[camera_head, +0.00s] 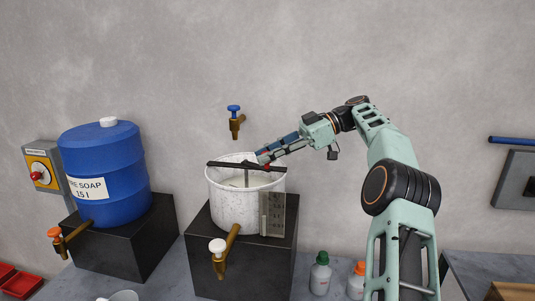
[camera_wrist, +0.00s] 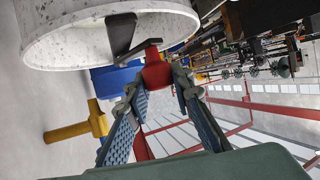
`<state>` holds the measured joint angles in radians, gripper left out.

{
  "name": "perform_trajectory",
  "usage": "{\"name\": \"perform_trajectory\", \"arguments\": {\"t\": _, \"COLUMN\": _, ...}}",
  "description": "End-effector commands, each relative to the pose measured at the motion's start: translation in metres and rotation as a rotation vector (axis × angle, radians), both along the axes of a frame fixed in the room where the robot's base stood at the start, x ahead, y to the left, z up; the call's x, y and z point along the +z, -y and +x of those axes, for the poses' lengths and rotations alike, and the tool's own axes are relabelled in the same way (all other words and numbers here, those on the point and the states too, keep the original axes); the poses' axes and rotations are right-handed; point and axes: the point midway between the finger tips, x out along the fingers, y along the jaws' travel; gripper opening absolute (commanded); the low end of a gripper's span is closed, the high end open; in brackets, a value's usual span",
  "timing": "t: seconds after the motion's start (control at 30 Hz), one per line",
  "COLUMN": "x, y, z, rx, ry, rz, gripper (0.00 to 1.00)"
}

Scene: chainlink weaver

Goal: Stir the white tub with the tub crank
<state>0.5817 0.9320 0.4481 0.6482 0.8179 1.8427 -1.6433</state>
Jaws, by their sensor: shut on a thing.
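The white tub (camera_head: 235,212) stands on a dark block, with liquid inside and a scale plate on its front right. The tub crank (camera_head: 235,166) is a dark bar across the rim with a shaft going down into the tub. In the wrist view the tub (camera_wrist: 70,40) fills the upper left, and the dark crank arm (camera_wrist: 122,36) reaches to a red knob (camera_wrist: 155,70). My gripper (camera_head: 262,157) comes in from the right over the tub's rim. In the wrist view its fingers (camera_wrist: 160,85) are closed around the red knob. The shaft's lower end is hidden in the liquid.
A blue soap drum (camera_head: 105,172) stands on a dark block at left. A brass tap with a white handle (camera_head: 218,246) juts from the tub's front. A blue-handled wall tap (camera_head: 235,122) is behind. Two small bottles (camera_head: 320,273) (camera_head: 356,281) stand at front right.

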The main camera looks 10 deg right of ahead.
Motion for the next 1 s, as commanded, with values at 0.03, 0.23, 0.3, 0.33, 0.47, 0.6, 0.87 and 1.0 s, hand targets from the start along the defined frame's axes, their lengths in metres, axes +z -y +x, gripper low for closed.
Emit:
{"name": "perform_trajectory", "arguments": {"t": 0.03, "x": 0.0002, "y": -0.0002, "z": 0.0002, "rx": -0.001, "ry": 0.001, "rz": 0.000, "gripper": 0.00}}
{"name": "perform_trajectory", "arguments": {"t": 0.23, "x": 0.0002, "y": -0.0002, "z": 0.0001, "rx": 0.000, "ry": 0.001, "rz": 0.000, "gripper": 0.00}}
{"name": "perform_trajectory", "arguments": {"t": 0.3, "x": 0.0002, "y": -0.0002, "z": 0.0001, "rx": 0.000, "ry": 0.000, "rz": 0.000, "gripper": 0.29}}
{"name": "perform_trajectory", "arguments": {"t": 0.33, "x": 0.0002, "y": -0.0002, "z": 0.0001, "rx": 0.000, "ry": 0.000, "rz": 0.000, "gripper": 0.32}}
{"name": "perform_trajectory", "arguments": {"t": 0.47, "x": 0.0001, "y": -0.0002, "z": 0.0000, "rx": 0.000, "ry": 0.000, "rz": 0.000, "gripper": 0.39}}
{"name": "perform_trajectory", "arguments": {"t": 0.6, "x": 0.0001, "y": -0.0001, "z": 0.0000, "rx": 0.000, "ry": 0.000, "rz": 0.000, "gripper": 0.39}}
{"name": "perform_trajectory", "arguments": {"t": 0.87, "x": -0.0006, "y": 0.0006, "z": -0.0009, "rx": -0.004, "ry": 0.001, "rz": 0.000, "gripper": 0.39}}
{"name": "perform_trajectory", "arguments": {"t": 1.0, "x": -0.0012, "y": 0.0019, "z": -0.0023, "rx": -0.013, "ry": 0.000, "rz": 0.000, "gripper": 0.39}}
